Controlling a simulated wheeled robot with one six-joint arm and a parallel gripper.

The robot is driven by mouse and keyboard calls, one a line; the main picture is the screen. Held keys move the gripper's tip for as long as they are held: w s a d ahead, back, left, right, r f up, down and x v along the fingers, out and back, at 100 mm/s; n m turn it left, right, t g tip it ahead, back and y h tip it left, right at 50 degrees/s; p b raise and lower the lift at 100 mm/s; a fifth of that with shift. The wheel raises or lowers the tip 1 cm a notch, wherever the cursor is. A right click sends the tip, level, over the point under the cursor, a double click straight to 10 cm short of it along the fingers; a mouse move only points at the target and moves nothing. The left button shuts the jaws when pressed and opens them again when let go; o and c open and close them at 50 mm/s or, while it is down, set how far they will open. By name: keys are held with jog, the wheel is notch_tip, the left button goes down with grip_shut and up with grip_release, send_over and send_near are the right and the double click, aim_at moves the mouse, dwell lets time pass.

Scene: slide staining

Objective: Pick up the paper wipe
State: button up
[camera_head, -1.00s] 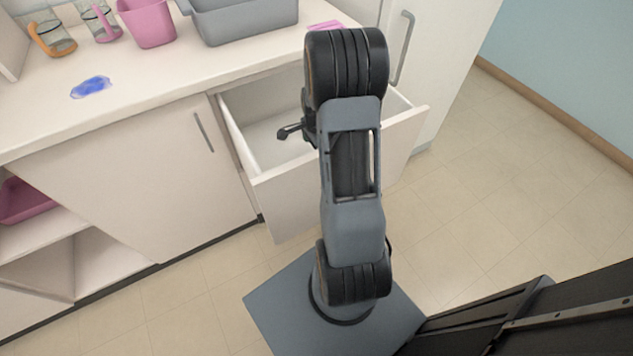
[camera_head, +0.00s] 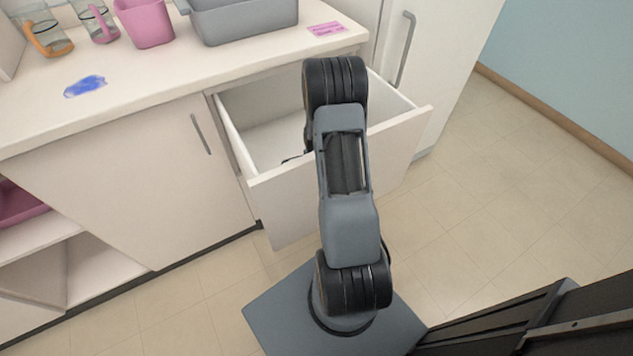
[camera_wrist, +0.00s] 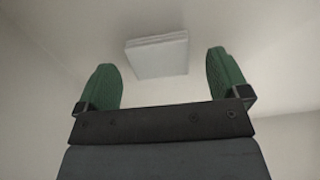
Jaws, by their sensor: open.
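The paper wipe (camera_wrist: 158,57) shows in the wrist view as a flat, square, whitish stack lying on the floor of the open drawer. My gripper (camera_wrist: 163,82) is open, with its two green fingers apart. The wipe appears ahead of the fingertips, between their lines, and nothing is held. In the head view my arm hides most of the gripper and the wipe is not visible. The open drawer (camera_head: 342,191) shows there, with my arm reaching over its front.
A closed cabinet door (camera_head: 135,180) is left of the drawer. The drawer walls surround my gripper.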

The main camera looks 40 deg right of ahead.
jog(key=shift+f, duration=0.75)
jog(key=c, duration=1)
notch_tip(320, 180, up, 10)
jog(key=p, duration=0.2)
